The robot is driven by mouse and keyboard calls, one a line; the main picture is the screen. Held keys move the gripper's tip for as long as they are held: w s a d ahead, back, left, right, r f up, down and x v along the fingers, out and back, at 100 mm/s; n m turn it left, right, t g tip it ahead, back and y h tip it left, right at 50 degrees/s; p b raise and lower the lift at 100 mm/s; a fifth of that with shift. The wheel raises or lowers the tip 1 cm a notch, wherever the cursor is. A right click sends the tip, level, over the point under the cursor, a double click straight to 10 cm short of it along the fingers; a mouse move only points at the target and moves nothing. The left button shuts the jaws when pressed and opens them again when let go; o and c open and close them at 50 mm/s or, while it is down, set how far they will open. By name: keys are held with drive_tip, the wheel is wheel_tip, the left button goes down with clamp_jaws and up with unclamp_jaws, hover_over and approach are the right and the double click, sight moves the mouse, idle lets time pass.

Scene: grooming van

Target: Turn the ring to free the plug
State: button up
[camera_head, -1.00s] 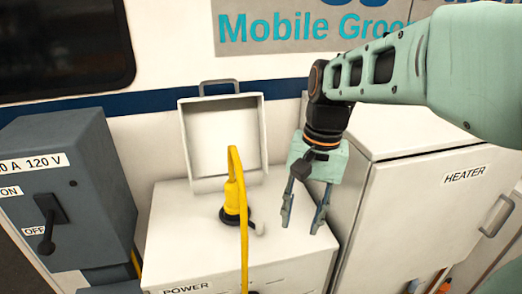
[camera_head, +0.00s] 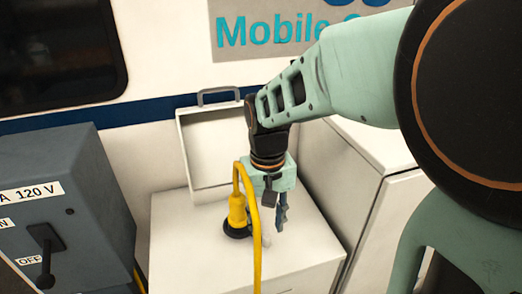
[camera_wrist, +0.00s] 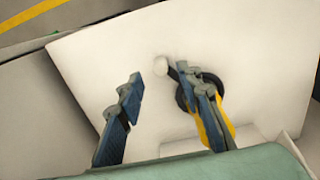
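The yellow plug (camera_head: 237,208) stands upright in the black ring (camera_head: 236,229) on top of the white power box, its cable arching over and hanging down the front. In the wrist view, the plug (camera_wrist: 224,122) and ring (camera_wrist: 181,98) are partly hidden behind the right finger. A pale knobbed handle (camera_wrist: 161,66) sticks out from the ring and appears between my fingertips in that view. My gripper (camera_head: 277,224) points down just right of the plug. It is open and empty in the wrist view (camera_wrist: 162,78); I cannot tell whether a finger touches the handle.
The power box (camera_head: 305,240) has its lid (camera_head: 213,150) raised behind the plug. A grey switch box (camera_head: 65,205) with a black lever stands at left. A white cabinet (camera_head: 385,215) stands at right. The yellow cable (camera_head: 257,250) hangs close to my gripper.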

sight(267, 235)
drive_tip(key=shift+f, duration=1.8)
clamp_jaws()
